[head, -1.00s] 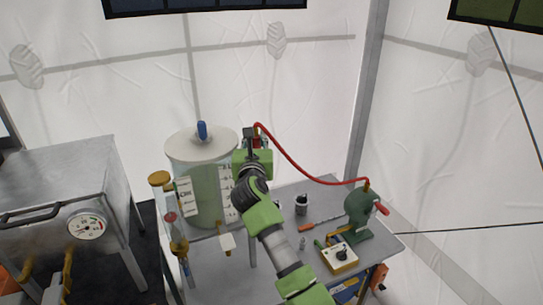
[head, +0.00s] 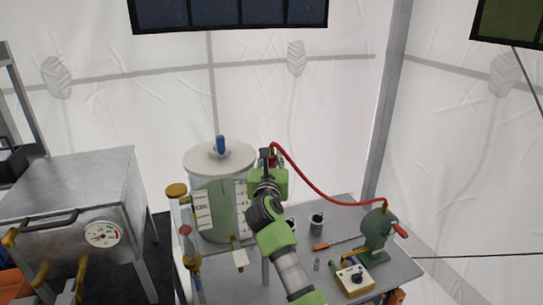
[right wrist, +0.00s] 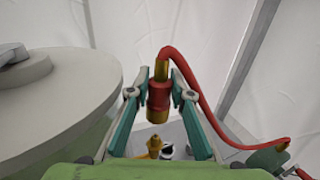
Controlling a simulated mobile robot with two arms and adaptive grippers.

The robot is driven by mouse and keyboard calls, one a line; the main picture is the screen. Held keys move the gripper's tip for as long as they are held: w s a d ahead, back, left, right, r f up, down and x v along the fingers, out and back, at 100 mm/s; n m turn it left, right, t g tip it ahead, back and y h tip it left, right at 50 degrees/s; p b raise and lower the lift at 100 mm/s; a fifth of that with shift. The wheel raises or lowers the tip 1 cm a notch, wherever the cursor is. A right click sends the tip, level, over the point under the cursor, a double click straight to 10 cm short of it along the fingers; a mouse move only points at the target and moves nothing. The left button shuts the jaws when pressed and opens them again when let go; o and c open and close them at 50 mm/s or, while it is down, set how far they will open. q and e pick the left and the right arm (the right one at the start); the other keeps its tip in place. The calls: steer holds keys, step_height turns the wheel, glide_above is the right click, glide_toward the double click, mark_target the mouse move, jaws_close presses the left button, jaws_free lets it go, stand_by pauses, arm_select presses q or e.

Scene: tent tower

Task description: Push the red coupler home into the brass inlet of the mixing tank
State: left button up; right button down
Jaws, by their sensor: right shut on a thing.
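My right gripper (right wrist: 159,93) is shut on the red coupler (right wrist: 158,96), which hangs upright with its brass end down and the red hose leaving its top. In the head view my right gripper (head: 268,158) is just right of the mixing tank (head: 206,208) at about lid height. A brass fitting (right wrist: 154,146) shows below the coupler in the right wrist view, apart from it in the picture; I cannot tell for sure that it is the inlet. In the head view my right arm hides that side of the tank. My left gripper is not in view.
The red hose (head: 318,187) arcs to a green hand pump (head: 378,230) on the grey table (head: 400,268). A steel cabinet with a gauge (head: 102,233) is at left.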

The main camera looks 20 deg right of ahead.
steer(key=shift+f+b, duration=1.05)
steer(key=shift+f, duration=0.75)
steer(key=shift+p, duration=0.6)
steer(key=shift+f+b, duration=1.35)
steer(key=shift+f, duration=0.5)
stand_by(0.4)
steer(key=c, duration=1.7)
jaws_free()
